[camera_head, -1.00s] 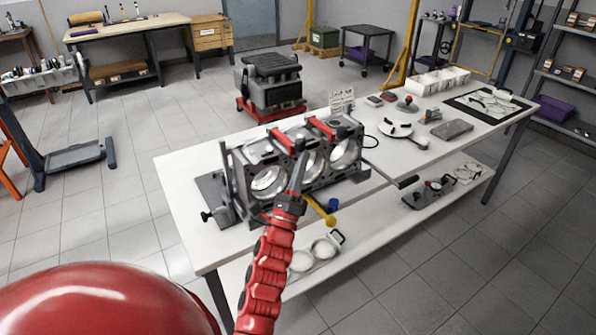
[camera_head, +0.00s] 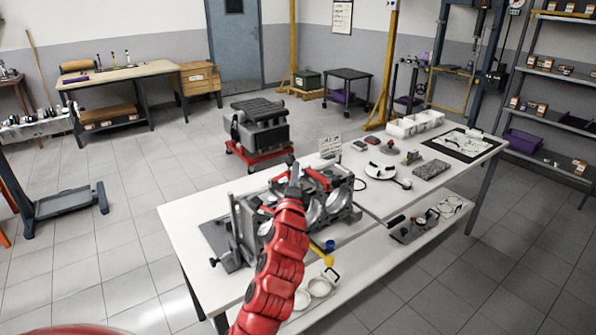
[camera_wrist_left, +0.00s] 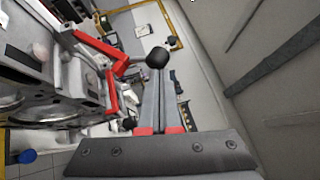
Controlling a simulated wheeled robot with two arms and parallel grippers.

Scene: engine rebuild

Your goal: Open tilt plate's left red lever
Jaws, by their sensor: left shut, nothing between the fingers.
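The tilt plate fixture (camera_head: 243,218) holds a grey engine block (camera_head: 338,197) on the white table. Red levers show on top: one (camera_head: 318,179) right of my gripper, another partly hidden behind my arm. In the left wrist view, one red lever (camera_wrist_left: 103,47) ends in a black ball knob (camera_wrist_left: 157,58). A second red lever (camera_wrist_left: 112,98) sits lower, with a dark knob (camera_wrist_left: 128,123). My left gripper (camera_head: 291,170) is shut and empty above the block. In the left wrist view its fingers (camera_wrist_left: 160,88) point toward the upper knob; contact is unclear. My right gripper is not in view.
The white table (camera_head: 190,212) has a lower shelf holding rings (camera_head: 318,288). A small sign (camera_head: 330,147) stands behind the block. Small parts and a white bin (camera_head: 415,123) lie farther right.

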